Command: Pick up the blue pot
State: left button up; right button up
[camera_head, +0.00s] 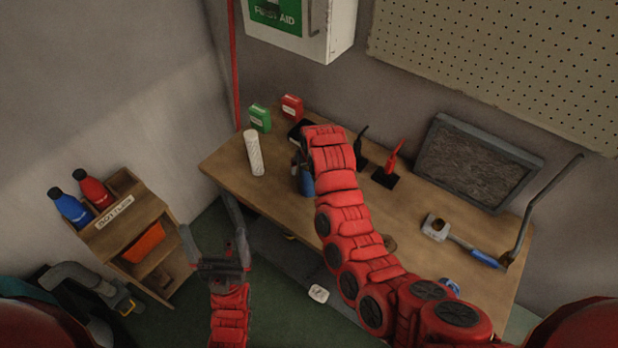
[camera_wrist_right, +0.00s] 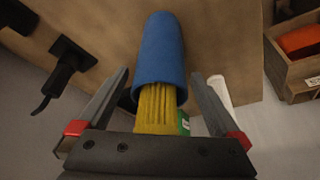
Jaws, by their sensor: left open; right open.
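The blue pot (camera_wrist_right: 160,50) is a cylinder with a bundle of thin yellow sticks (camera_wrist_right: 156,108) in its mouth. In the head view the pot (camera_head: 307,183) is on the wooden table, partly hidden by my right arm. My right gripper (camera_wrist_right: 160,76) is open, with one finger on each side of the pot. Small gaps seem to show between the fingers and the pot; contact cannot be told. In the head view my right gripper (camera_head: 301,163) is mostly hidden behind its own arm. My left gripper (camera_head: 213,236) is open and empty, in front of the table's left end.
A white cylinder (camera_head: 253,153) stands left of the pot, with green (camera_head: 260,118) and red (camera_head: 292,107) containers behind. Black (camera_head: 361,147) and red (camera_head: 391,165) upright items on dark bases stand to the right. A wooden shelf unit (camera_head: 113,222) is at left.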

grip_shut()
dwell(0.3)
jog(key=shift+r, duration=0.2)
